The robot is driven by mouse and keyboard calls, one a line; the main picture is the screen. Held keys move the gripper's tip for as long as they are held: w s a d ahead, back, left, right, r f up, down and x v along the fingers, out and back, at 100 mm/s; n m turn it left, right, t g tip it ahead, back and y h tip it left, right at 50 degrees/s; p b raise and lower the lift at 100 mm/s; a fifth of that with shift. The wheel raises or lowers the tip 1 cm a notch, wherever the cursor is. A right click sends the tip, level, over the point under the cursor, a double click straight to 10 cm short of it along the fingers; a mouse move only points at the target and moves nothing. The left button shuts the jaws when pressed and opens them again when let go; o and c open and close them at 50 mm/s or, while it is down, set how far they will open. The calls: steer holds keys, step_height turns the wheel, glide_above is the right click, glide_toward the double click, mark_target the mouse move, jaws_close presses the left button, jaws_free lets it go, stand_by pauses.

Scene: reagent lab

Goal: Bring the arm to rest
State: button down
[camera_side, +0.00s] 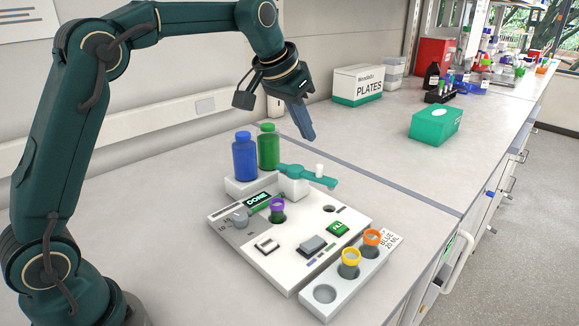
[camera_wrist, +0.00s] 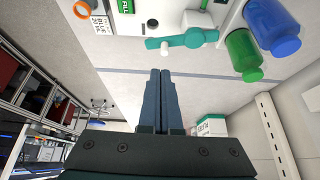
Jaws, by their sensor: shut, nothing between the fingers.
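My gripper (camera_side: 305,126) is shut and empty. It hangs in the air, tilted down, above the bench behind the dispensing station. In the wrist view its two fingers (camera_wrist: 160,74) lie together with nothing between them. The arm is raised and arches in from the left side of the side view. The station (camera_side: 282,260) sits below and in front of the gripper, with a lit "DONE" display (camera_side: 257,200) and a green "FILL" button (camera_side: 338,229). A purple-ringed vial (camera_side: 277,208) stands in the station.
A blue bottle (camera_side: 244,158) and a green bottle (camera_side: 268,148) stand behind the station, beside a teal valve arm (camera_side: 308,176). A rack (camera_side: 325,293) holds yellow- and orange-ringed vials. A PLATES box (camera_side: 358,86) and green box (camera_side: 436,125) stand farther back.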

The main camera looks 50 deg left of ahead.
steer(key=s+d+r+t, duration=0.1)
steer(key=s+r, duration=0.2)
steer(key=s, duration=0.3)
steer(key=s+d+r, duration=0.2)
steer(key=s, duration=0.4)
steer(key=s+f+g, duration=0.1)
steer(key=s+f, duration=0.8)
steer(key=s, duration=0.5)
steer(key=shift+d+f, duration=0.2)
steer(key=shift+f, duration=0.15)
